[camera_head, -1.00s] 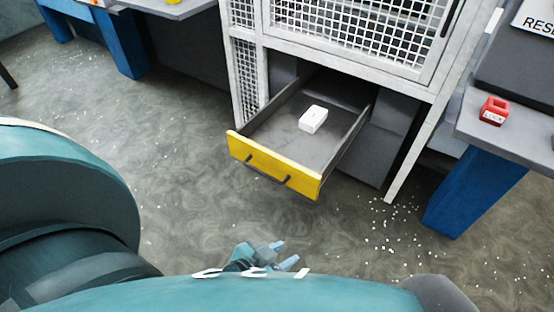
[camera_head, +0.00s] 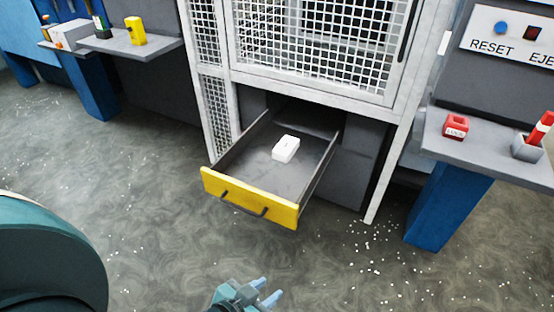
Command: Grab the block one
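A small white block (camera_head: 285,148) lies inside an open drawer with a yellow front (camera_head: 247,197), below the caged machine. It has a small mark on its top that I cannot read. My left gripper (camera_head: 268,291) shows at the bottom of the view, in front of and below the drawer, apart from it. Its two pale blue fingertips stand apart with nothing between them. My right gripper is not in view.
A caged press (camera_head: 310,45) stands above the drawer. A grey shelf at right (camera_head: 490,158) holds a red block (camera_head: 455,127) and a grey holder (camera_head: 527,148) with a red item. A left shelf (camera_head: 125,46) holds a yellow object (camera_head: 135,30).

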